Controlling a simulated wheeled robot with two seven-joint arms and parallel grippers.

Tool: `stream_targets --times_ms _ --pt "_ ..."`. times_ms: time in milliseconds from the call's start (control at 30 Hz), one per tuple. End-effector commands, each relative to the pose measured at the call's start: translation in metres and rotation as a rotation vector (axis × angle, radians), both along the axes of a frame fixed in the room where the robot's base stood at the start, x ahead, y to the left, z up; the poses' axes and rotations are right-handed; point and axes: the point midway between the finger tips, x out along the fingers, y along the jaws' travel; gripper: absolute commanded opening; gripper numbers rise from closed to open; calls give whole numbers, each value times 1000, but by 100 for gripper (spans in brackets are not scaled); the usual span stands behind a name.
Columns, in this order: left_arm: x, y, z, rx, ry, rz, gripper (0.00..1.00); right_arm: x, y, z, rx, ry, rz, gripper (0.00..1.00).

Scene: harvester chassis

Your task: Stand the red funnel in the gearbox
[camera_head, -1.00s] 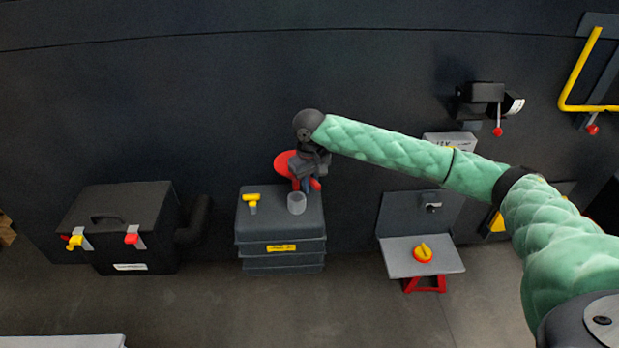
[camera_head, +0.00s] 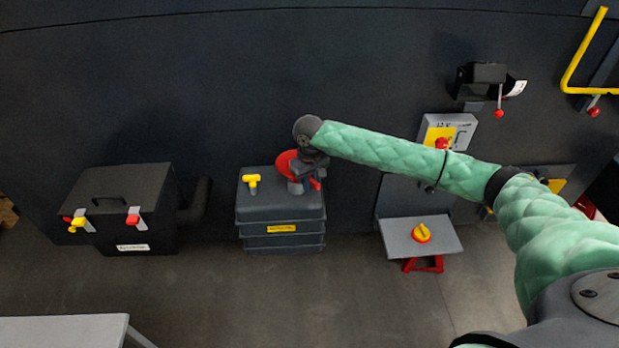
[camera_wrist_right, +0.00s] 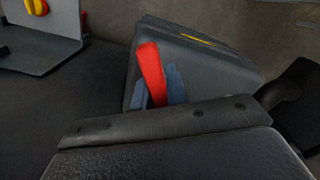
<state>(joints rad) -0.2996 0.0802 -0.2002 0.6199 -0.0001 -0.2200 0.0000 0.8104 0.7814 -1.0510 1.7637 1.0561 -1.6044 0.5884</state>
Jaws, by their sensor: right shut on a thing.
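The red funnel (camera_head: 286,162) is in my right gripper (camera_head: 308,184), just over the back right part of the gearbox (camera_head: 282,213). The gearbox is a dark grey ribbed box with a yellow label and a yellow T-shaped cap (camera_head: 251,181) on top. In the right wrist view a red part of the funnel (camera_wrist_right: 151,72) stands between the grey-blue fingers (camera_wrist_right: 160,92), with the gearbox (camera_wrist_right: 205,62) behind. The gripper hides the gearbox's grey filler neck and the funnel's lower end, so I cannot tell whether they touch. My left gripper is out of view.
A black case (camera_head: 125,205) with red and yellow latches stands left of the gearbox. Right of it is a grey shelf (camera_head: 405,240) with a yellow-and-red knob (camera_head: 421,233). A grey switch box (camera_head: 446,130) is on the wall. A pale table edge (camera_head: 70,330) is lower left.

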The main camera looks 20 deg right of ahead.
Motion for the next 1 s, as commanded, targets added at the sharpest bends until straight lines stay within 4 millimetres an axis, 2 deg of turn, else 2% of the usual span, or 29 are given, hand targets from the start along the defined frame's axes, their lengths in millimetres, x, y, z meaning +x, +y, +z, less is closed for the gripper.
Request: stream_targets --times_ms 467,500,600,1000 --pt "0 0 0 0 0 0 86 0 0 -6 0 -1 0 0" --pt "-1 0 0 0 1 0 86 0 0 -6 0 -1 0 18" --pt "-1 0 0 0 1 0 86 0 0 -6 0 -1 0 38" --pt "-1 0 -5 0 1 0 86 1 0 -2 0 -2 0 40"
